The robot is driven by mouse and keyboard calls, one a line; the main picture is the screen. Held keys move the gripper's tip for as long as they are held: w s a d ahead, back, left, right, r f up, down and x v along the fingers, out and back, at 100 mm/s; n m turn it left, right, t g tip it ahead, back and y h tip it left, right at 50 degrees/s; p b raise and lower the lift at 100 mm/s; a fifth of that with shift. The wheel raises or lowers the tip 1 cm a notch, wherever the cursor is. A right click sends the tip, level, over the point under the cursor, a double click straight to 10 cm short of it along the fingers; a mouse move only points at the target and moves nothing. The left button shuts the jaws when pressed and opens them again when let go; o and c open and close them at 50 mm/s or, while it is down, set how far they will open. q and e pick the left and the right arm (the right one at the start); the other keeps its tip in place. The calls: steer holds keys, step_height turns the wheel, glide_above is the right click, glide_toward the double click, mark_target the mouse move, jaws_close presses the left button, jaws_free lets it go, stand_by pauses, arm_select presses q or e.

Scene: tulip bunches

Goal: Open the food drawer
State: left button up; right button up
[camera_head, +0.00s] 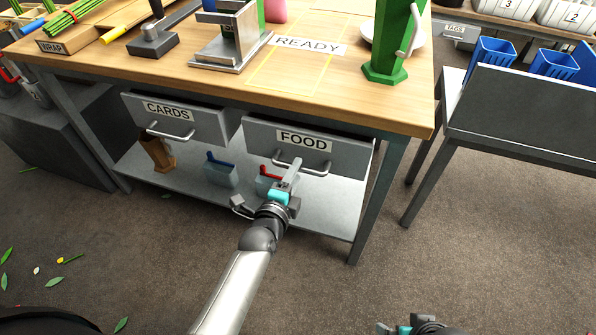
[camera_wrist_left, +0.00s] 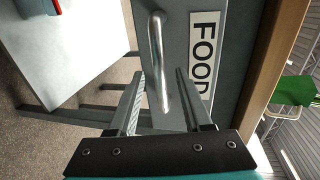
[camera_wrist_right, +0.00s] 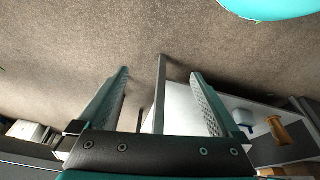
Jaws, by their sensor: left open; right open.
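The food drawer (camera_head: 345,157) is a grey front with a FOOD label under the wooden table, in the head view. Its bar handle (camera_head: 318,173) is partly behind my left gripper (camera_head: 290,168). In the left wrist view the drawer front (camera_wrist_left: 178,30) fills the middle. The handle (camera_wrist_left: 157,50) lies between the two open fingers of my left gripper (camera_wrist_left: 160,85), which are not closed on it. My right gripper (camera_wrist_right: 162,82) is open and empty in its wrist view, away from the drawer. Only part of it shows at the head view's bottom edge.
The CARDS drawer (camera_head: 178,122) is left of the food drawer. A lower shelf (camera_head: 325,210) below holds small bins and a wooden item. The table leg (camera_head: 378,205) stands at the right. A grey side table (camera_head: 520,110) with blue bins is further right. The front floor is mostly clear.

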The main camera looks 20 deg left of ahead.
arm_select(q)
steer(key=shift+b+x, duration=0.5)
steer(key=shift+x, duration=0.9)
arm_select(e)
steer(key=shift+w+r+t, duration=0.15)
steer(key=shift+r, duration=0.6)
steer(key=shift+w+r+t, duration=0.1)
steer(key=shift+r+t, duration=0.05)
steer(key=shift+r, duration=0.6)
arm_select(q)
steer(key=shift+c, duration=0.4)
jaws_close()
